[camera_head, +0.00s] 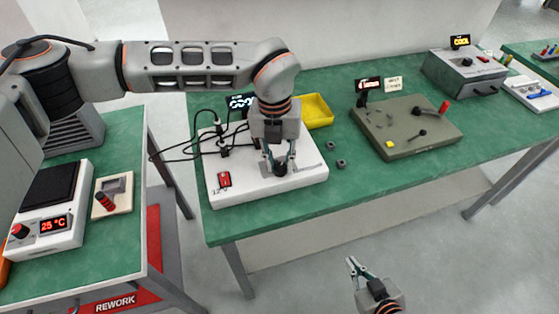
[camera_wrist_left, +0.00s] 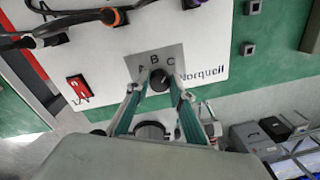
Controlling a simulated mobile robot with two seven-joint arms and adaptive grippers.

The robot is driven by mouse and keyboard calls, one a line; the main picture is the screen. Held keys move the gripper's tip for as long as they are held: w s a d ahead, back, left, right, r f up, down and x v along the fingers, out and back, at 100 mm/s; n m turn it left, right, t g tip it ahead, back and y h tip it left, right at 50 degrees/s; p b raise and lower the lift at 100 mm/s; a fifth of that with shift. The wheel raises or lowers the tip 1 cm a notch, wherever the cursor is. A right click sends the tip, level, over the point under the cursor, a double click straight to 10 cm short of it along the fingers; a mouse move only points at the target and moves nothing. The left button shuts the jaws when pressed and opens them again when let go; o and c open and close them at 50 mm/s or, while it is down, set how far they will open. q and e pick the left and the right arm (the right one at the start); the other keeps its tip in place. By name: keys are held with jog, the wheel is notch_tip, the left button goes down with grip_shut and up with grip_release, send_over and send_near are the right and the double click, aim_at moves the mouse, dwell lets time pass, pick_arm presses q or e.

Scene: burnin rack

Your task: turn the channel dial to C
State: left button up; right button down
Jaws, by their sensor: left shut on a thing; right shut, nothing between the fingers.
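The channel dial (camera_wrist_left: 160,79) is a small black knob on the white panel (camera_wrist_left: 205,45), below the letters A, B and C on a grey plate. My left gripper (camera_wrist_left: 158,86) is shut on the dial, one finger on each side of it. The dial's pointer is hidden or too small to read. In the head view, my left gripper (camera_head: 280,163) reaches down onto the white panel (camera_head: 245,194), and a black knob (camera_head: 281,169) shows at its fingertips. My right gripper (camera_head: 361,269) is shut and empty, low in front of the table.
A red switch (camera_head: 224,180) sits on the panel left of the dial. Black cables (camera_head: 205,138) run to the panel's back left. A yellow bin (camera_head: 317,111) stands behind it. An olive box (camera_head: 407,127) with a lever stands to the right. Small dark blocks (camera_head: 341,163) lie between.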

aim_at(277, 165)
pick_arm(q)
jog(key=shift+m, duration=0.3)
jog(key=o, duration=1.1)
notch_tip(277, 165, up, 12)
jog(key=shift+a, duration=0.35)
